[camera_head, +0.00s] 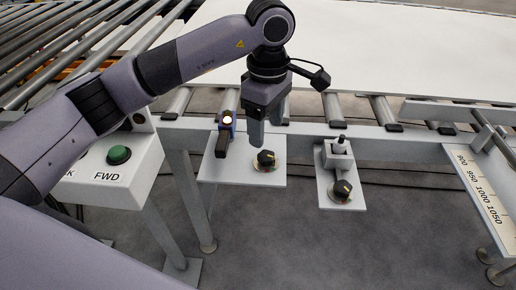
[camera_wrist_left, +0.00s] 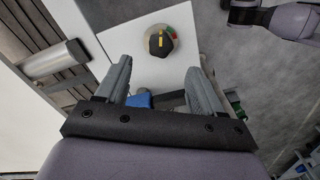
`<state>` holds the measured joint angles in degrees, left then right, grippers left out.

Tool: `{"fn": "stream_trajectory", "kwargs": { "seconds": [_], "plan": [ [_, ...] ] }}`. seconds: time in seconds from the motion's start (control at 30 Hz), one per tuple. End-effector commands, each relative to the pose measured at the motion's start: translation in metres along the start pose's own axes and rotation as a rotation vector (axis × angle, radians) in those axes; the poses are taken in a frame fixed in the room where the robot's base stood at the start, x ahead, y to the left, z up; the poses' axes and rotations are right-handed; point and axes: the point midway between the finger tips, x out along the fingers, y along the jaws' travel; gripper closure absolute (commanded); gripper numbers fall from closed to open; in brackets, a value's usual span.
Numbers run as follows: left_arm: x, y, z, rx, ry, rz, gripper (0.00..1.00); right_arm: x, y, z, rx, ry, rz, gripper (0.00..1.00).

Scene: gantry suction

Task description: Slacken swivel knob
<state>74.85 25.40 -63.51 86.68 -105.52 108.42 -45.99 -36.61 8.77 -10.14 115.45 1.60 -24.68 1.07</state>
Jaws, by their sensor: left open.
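A black knob (camera_head: 266,160) with a yellow pointer mark sits on a brass disc on the left pale plate (camera_head: 233,173). A similar black knob (camera_head: 341,191) sits on the right bracket (camera_head: 327,186); no label tells which is the swivel knob. My left gripper (camera_head: 257,138) points down just above and left of the left-plate knob. In the left wrist view the gripper (camera_wrist_left: 158,68) is open and empty, and the knob (camera_wrist_left: 160,41) shows just beyond the gap between its fingers, apart from them. My right gripper is not in view.
A blue and black device with a lit top (camera_head: 226,130) stands left of the left-plate knob. A small post (camera_head: 338,146) rises on the right bracket. A control box (camera_head: 119,170) with a green FWD button stands left. Rollers and a white panel (camera_head: 400,50) lie behind.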

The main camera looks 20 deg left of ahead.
Motion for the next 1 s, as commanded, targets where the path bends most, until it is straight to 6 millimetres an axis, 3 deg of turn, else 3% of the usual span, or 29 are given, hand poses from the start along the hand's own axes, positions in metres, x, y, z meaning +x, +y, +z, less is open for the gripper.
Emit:
{"fn": "stream_trajectory", "kwargs": {
  "seconds": [0.17, 0.6, 0.93, 0.97, 1.0],
  "plan": [
    [0.008, 0.000, 0.002, 0.032, 0.001, -0.001, 0.33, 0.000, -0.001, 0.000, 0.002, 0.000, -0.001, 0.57],
    [0.066, 0.000, 0.002, 0.029, 0.000, -0.001, 0.33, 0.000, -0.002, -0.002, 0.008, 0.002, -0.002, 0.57],
    [0.071, 0.000, 0.002, 0.028, 0.001, 0.001, 0.33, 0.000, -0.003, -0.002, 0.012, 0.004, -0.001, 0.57],
    [0.071, 0.000, 0.002, 0.028, 0.001, 0.001, 0.39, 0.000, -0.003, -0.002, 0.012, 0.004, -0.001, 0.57],
    [0.071, 0.000, 0.002, 0.028, 0.001, 0.001, 0.52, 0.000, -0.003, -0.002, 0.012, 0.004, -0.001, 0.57]
  ]
}}
